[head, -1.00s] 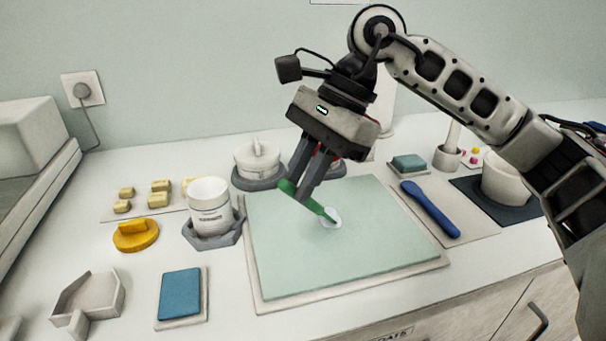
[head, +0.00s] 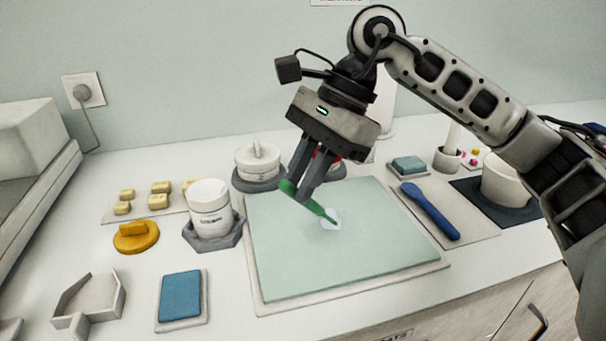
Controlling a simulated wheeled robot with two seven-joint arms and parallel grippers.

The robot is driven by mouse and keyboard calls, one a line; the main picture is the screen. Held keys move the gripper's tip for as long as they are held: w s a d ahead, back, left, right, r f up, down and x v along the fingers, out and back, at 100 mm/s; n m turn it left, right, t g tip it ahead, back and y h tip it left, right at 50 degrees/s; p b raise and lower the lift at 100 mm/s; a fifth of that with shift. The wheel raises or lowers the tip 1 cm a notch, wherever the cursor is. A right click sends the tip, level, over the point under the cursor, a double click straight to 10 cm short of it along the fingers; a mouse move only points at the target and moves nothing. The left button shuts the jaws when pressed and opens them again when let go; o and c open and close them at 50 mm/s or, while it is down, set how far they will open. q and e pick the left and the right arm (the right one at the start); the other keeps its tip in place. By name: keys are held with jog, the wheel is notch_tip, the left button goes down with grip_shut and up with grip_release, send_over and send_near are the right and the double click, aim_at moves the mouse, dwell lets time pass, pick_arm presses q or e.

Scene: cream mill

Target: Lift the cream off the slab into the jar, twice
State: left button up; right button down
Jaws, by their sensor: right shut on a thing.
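My right gripper (head: 306,186) is shut on a green spatula (head: 318,209) and holds it tilted over the slab. The spatula's tip is at a small white patch of cream (head: 331,220) near the slab's middle; I cannot tell whether it touches. The pale green slab (head: 350,262) lies on a light board. A white jar (head: 209,206) with a dark printed label stands upright in a grey hexagonal holder (head: 213,236), left of the slab. I see no lid on the jar. My left gripper is not in view.
A yellow lid-like piece (head: 136,237), several yellowish blocks (head: 158,193) and a blue pad (head: 180,296) lie on the left. A lidded white pot (head: 257,160) stands behind the slab. A blue spatula (head: 430,211) and a white mortar-like bowl (head: 503,184) are on the right.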

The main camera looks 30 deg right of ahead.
jog(key=shift+r+p, duration=1.8)
jog(key=shift+r, duration=1.1)
jog(key=shift+s+f, duration=0.1)
jog(key=shift+f, duration=0.05)
